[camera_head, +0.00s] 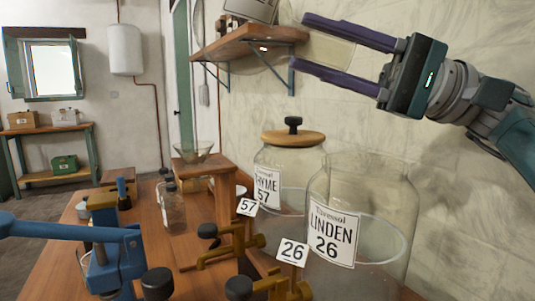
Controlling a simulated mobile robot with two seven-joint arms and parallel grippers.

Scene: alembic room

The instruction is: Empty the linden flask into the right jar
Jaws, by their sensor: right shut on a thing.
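My right gripper (300,42) is high at the upper right, above the jars. Its two purple fingers are around a clear glass thing (335,50), which looks like the flask. Its outline is faint against the wall, and I cannot read a label or tell its contents. The right jar (333,235) is a large clear glass jar labelled "LINDEN 26". Its top is open with no lid, and a level line shows inside. The gripper is above this jar, and the glass is apart from its mouth. My left gripper is not in view.
A jar labelled "THYME 57" (267,187) with a wooden lid stands close left of the right jar. Number cards 57 (248,207) and 26 (292,252) are before them. A wooden shelf (245,42) juts from the wall. A blue lever device (110,255) and small bottles stand left.

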